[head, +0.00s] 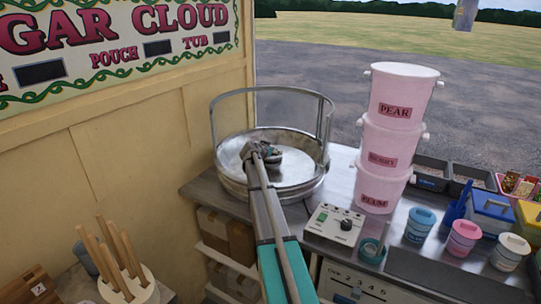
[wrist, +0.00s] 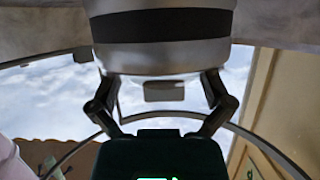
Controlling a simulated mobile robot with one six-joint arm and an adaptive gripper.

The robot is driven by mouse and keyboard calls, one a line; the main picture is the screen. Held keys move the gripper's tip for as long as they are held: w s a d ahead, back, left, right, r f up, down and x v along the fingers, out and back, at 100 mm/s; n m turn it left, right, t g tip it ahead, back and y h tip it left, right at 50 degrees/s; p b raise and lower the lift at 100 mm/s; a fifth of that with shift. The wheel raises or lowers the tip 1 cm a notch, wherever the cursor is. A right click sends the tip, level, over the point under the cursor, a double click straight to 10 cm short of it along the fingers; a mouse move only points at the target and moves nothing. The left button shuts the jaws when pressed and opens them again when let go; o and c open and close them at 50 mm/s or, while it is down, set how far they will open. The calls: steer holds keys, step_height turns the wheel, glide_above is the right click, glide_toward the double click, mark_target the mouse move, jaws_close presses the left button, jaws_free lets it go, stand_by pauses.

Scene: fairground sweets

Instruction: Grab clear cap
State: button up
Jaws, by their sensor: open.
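The spinner head (wrist: 165,45), silver with a black band, fills the top of the wrist view, which looks upside down. A see-through shape with a small grey tab (wrist: 163,91), likely the clear cap, shows against its end. My gripper (wrist: 160,86) is open, one finger on each side of this shape; I cannot tell whether they touch it. In the head view my gripper (head: 256,152) is over the wide metal bowl (head: 300,190), beside the dark spinner head (head: 291,162). The clear cap cannot be made out there.
A clear-walled metal ring (head: 327,110) rises around the bowl. A control box (head: 334,225) and stacked pink buckets (head: 385,146) stand to its right, with several tubs beyond. A cream wall (head: 110,150) is close on the left, with a stick holder (head: 131,283) below.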

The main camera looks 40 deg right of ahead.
steer(key=shift+s, duration=0.15)
steer(key=c, duration=1.1)
steer(key=shift+r, duration=0.2)
steer(key=shift+r+p, duration=0.4)
steer(key=shift+p, duration=0.2)
jaws_close()
steer(key=shift+r+p, duration=0.6)
steer(key=shift+p, duration=0.05)
steer(key=s+a+r+p, duration=0.3)
steer(key=s+r+p, duration=0.7)
steer(key=s, duration=0.3)
steer(key=shift+s+r, duration=0.2)
steer(key=shift+r, duration=0.15)
